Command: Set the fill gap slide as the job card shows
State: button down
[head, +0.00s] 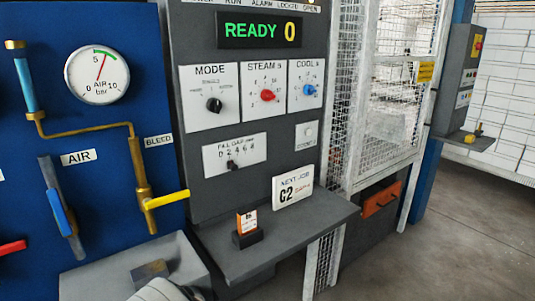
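The fill gap slide (232,165) is a small dark knob on a white plate (250,151) labelled FILL GAP, low on the grey control panel. The knob sits below the row of scale numbers, a little left of the plate's middle. The numbers are too small to read surely. A small orange and white card (247,222) stands in a dark holder on the shelf. My gripper is not in view; a pale rounded part at the bottom edge may be my arm.
The grey shelf (300,232) juts out below the panel. Above the slide are MODE (214,105), STEAM (267,96) and COOL (310,90) knobs; a READY 0 display tops them. Left, a blue panel carries valves, including a yellow BLEED lever (167,199). Mesh guarding stands right.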

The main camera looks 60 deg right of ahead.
aim_at(231, 165)
jog(key=z, duration=1.65)
jog(key=i+l+z, duration=0.1)
jog(key=l, duration=0.9)
